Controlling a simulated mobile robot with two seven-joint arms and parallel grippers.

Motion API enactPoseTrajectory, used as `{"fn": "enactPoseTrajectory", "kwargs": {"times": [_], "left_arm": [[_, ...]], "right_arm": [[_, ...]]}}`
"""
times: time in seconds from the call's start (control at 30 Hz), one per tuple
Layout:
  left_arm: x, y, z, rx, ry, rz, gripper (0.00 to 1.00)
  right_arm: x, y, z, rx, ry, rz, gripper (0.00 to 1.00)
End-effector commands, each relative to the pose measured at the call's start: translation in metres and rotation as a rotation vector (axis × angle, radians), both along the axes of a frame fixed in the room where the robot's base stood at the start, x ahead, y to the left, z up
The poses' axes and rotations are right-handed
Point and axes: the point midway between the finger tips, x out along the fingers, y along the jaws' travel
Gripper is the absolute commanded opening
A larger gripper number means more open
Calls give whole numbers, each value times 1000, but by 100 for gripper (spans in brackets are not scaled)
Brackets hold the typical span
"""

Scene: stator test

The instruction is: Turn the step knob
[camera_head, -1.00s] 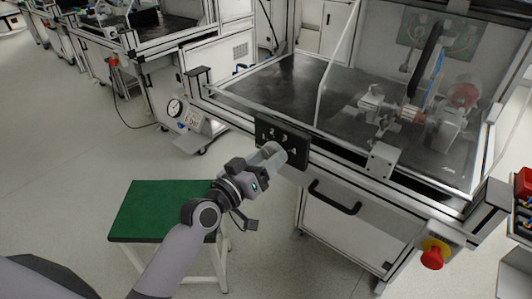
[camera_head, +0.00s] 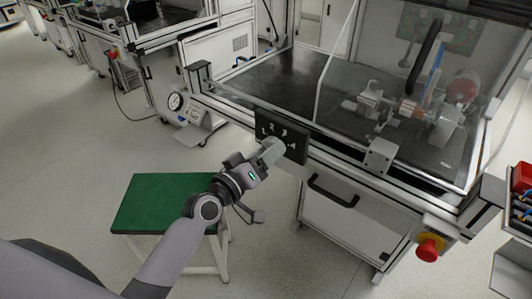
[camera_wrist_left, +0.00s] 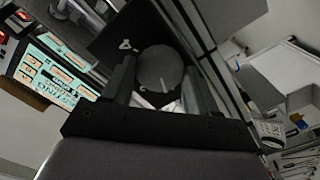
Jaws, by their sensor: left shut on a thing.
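The step knob (camera_wrist_left: 160,68) is a round dark grey knob with a light pointer line, in the middle of the left wrist view. It sits on a black panel (camera_head: 297,149) with white numerals, fixed to the front of the test bench. My left gripper (camera_head: 270,148) reaches the panel, and its fingers (camera_wrist_left: 160,92) stand on both sides of the knob, shut on it. In the wrist view the pointer line slants towards the lower right, and one white numeral (camera_wrist_left: 125,45) shows at the upper left. In the head view the gripper hides the knob. My right gripper is not in view.
The bench (camera_head: 285,85) has a clear cover and a motor rig (camera_head: 400,110) on top. A black handle (camera_head: 333,193) is below the panel. A red emergency button (camera_head: 428,249) is at the right. A green-topped stool (camera_head: 160,202) stands below my left arm.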

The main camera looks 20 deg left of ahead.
Motion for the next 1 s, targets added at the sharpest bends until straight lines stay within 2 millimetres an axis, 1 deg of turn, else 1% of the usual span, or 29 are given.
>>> {"fn": "enactPoseTrajectory", "kwargs": {"times": [0.03, 0.07, 0.1, 0.13, 0.4, 0.53, 0.67, 0.9, 1.0], "left_arm": [[0, 0, 0, -6, 2, 0, 28], [0, 0, 0, -6, 2, 0, 62], [0, 0, 0, -6, 2, 0, 75], [0, 0, 0, -5, 2, 0, 84], [0, 0, 0, -2, 1, 0, 84], [-5, 2, -1, 0, 2, 1, 84], [-20, 7, -1, 1, 3, 0, 84], [-51, 19, -1, 1, 2, -1, 84], [-60, 22, -1, -1, 2, 0, 84]], "right_arm": [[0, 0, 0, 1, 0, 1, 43], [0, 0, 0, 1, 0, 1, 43], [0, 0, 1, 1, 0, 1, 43], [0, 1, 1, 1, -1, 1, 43], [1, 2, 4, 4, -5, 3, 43], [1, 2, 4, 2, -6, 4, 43], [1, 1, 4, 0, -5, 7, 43], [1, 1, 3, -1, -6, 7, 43], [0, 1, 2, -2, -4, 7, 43]]}}
